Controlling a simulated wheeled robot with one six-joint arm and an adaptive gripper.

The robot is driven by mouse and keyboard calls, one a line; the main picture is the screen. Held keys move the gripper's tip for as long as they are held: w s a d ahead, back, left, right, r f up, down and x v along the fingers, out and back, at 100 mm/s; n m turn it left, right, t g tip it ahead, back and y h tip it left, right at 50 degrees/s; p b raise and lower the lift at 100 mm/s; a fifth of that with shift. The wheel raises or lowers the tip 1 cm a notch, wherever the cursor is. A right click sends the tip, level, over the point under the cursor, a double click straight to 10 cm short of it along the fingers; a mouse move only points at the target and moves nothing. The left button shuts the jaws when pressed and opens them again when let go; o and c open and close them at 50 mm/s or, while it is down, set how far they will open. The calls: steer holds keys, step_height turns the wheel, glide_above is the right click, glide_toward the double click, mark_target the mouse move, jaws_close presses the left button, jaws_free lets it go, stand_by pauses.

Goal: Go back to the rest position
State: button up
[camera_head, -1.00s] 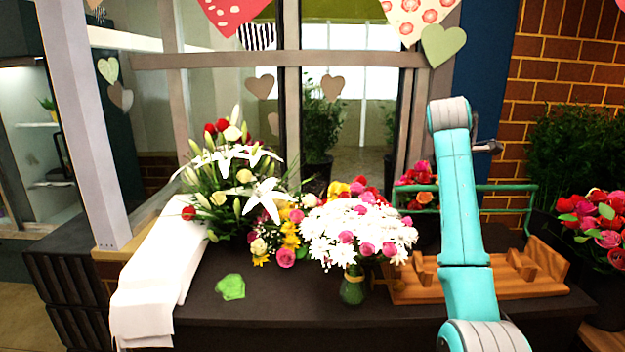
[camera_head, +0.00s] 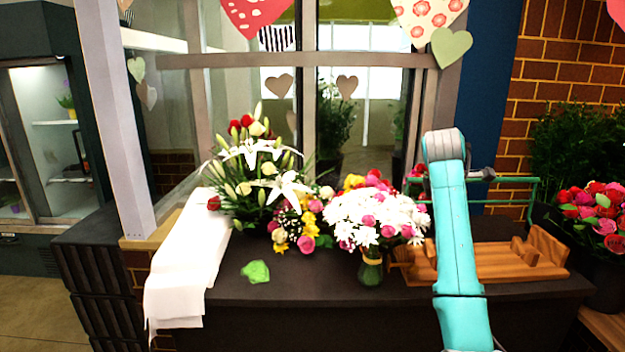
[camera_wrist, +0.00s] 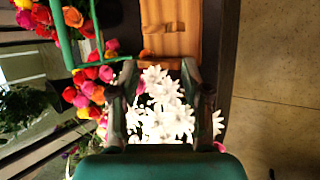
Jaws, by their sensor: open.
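My gripper (camera_wrist: 159,72) is open in the wrist view, its two dark fingers spread with nothing held between them. White daisies (camera_wrist: 165,118) show below and between the fingers; I cannot tell the distance to them. In the head view my turquoise arm stands at the right of the counter, and my gripper is not clearly visible there. The bouquet of white daisies and pink roses (camera_head: 372,222) stands upright in a green glass vase (camera_head: 370,269) on the dark counter (camera_head: 320,290), left of my arm.
A wooden rack (camera_head: 510,262) lies behind my arm, with a green rail (camera_head: 535,200) above. A lily arrangement (camera_head: 260,180), white paper (camera_head: 178,270) and a green crumpled piece (camera_head: 256,272) are to the left. Roses (camera_head: 595,215) stand at far right. Floor (camera_wrist: 275,130) is clear beyond the counter edge.

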steer(key=s+a+f+m+t, duration=0.1)
steer(key=s+a+f, duration=0.15)
steer(key=f, duration=1.15)
steer(key=s+a+f+m+t, duration=0.1)
steer(key=s+f+m, duration=0.15)
steer(key=f, duration=1.15)
steer(key=s+a+f+m+t+y, duration=0.1)
steer(key=s+a+f, duration=0.2)
steer(key=s+f, duration=0.65)
steer(key=s+a+f+m+t+y, duration=0.1)
steer(key=s+a+f+m+t, duration=0.15)
steer(key=s+f, duration=0.65)
steer(key=s+a+m+t+y, duration=0.1)
steer(key=s+a+m, duration=0.1)
steer(key=s, duration=1.2)
steer(key=s+a+m+y, duration=0.1)
steer(key=s+a+m, duration=0.15)
steer(key=s, duration=1.05)
steer(key=s+a+r+m+t, duration=0.1)
steer(key=s+r+m, duration=0.4)
steer(key=s+r, duration=1.1)
steer(key=s+t, duration=0.1)
steer(key=s, duration=0.2)
steer(key=shift+a+y, duration=0.3)
steer(key=shift+a, duration=0.1)
